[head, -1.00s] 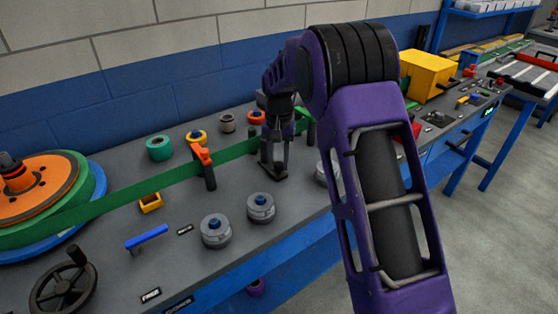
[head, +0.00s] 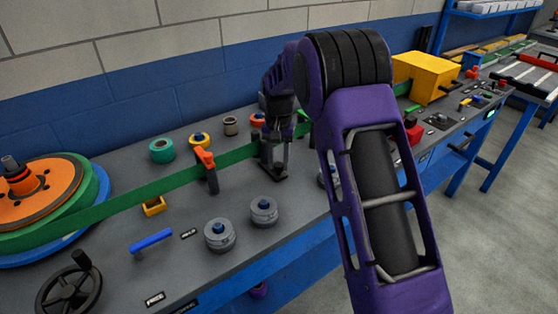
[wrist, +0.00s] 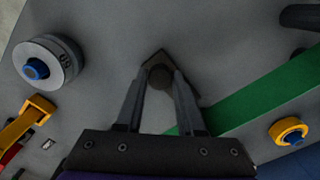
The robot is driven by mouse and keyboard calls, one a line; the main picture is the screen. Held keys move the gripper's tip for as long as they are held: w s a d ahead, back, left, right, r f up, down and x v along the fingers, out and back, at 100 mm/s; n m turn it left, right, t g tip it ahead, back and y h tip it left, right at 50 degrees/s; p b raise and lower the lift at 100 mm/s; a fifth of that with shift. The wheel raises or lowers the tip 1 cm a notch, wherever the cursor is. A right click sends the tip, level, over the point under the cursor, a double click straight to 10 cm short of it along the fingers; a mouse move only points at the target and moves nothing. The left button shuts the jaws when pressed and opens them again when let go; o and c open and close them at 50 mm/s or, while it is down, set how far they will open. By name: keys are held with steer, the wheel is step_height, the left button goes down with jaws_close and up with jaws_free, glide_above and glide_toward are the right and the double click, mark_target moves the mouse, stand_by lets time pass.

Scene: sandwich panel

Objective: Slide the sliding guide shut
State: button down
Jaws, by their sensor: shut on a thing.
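The sliding guide shows in the head view as a small dark plate (head: 273,174) with an upright post, standing on the bench in front of the green strip (head: 237,155). My gripper (head: 272,158) points down over it. In the wrist view, my gripper (wrist: 161,78) is closed around the guide's round post, and the plate's dark pointed end (wrist: 153,58) shows just beyond the fingertips. The fingers and wrist hide much of the post. The green strip also crosses the right side of the wrist view (wrist: 260,94).
A guide post with an orange top (head: 206,160) stands to the left by the strip. Grey discs with blue centres (head: 220,236) (head: 263,212) sit in front. A blue handle (head: 151,241) and a yellow box (head: 424,76) are on the bench. Bare bench lies around the plate.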

mark_target(278, 163)
steer(key=c, duration=0.8)
jaws_free()
steer(key=shift+w+r, duration=0.15)
steer(key=shift+w, duration=0.25)
steer(key=shift+o, duration=1.3)
steer(key=shift+s, duration=0.1)
step_height(278, 163, up, 17)
steer(key=shift+r+p, duration=0.15)
steer(key=shift+p, duration=1.1)
